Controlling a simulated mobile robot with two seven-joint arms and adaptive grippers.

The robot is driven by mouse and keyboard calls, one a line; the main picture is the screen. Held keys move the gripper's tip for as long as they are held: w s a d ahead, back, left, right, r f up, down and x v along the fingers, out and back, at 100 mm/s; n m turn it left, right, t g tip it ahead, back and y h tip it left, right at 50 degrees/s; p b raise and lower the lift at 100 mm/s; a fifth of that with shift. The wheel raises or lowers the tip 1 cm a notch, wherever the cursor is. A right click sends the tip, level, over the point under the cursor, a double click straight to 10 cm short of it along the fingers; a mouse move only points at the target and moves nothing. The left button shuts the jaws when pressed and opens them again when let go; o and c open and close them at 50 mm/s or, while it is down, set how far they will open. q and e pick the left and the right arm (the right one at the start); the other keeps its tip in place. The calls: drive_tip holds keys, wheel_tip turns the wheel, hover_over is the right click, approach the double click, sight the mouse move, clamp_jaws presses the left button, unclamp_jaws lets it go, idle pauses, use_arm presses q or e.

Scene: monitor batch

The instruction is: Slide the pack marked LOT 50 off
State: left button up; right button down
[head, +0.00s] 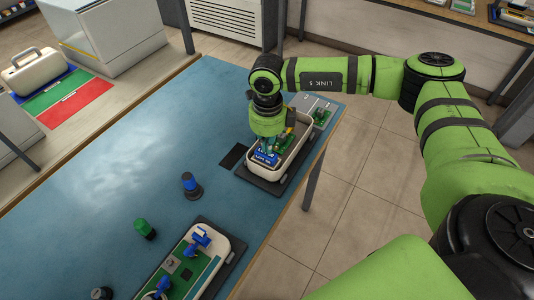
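My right gripper (268,146) points down over a beige open tray (303,146) near the table's right edge. Its fingertips are small and partly hidden by the gripper body, so I cannot tell whether they are open or shut. A blue item with pale marks (265,159) is at the near end of this tray, directly under the gripper. I cannot tell whether the gripper touches it. Green circuit-board parts (285,139) lie behind it in the tray. No LOT 50 marking is readable. My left gripper is not in view.
On the blue table (130,150) stand a blue-topped knob (190,182) and a green cap (145,229). A second tray (222,246) holds a green board with blue clamps. Another green board (320,115) lies behind the first tray. The table's left-middle is clear.

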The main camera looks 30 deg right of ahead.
drive_tip(key=shift+s+a+f, duration=0.15)
drive_tip(key=shift+s+a, duration=0.2)
drive_tip(key=shift+a, duration=0.1)
drive_tip(key=shift+w+r+p, duration=0.15)
drive_tip(key=shift+r+p, duration=0.15)
drive_tip(key=shift+r, duration=0.05)
drive_tip(key=shift+d, duration=0.1)
drive_tip(key=c, duration=1.4)
unclamp_jaws()
drive_tip(key=shift+r, duration=0.1)
drive_tip(key=shift+c, duration=0.2)
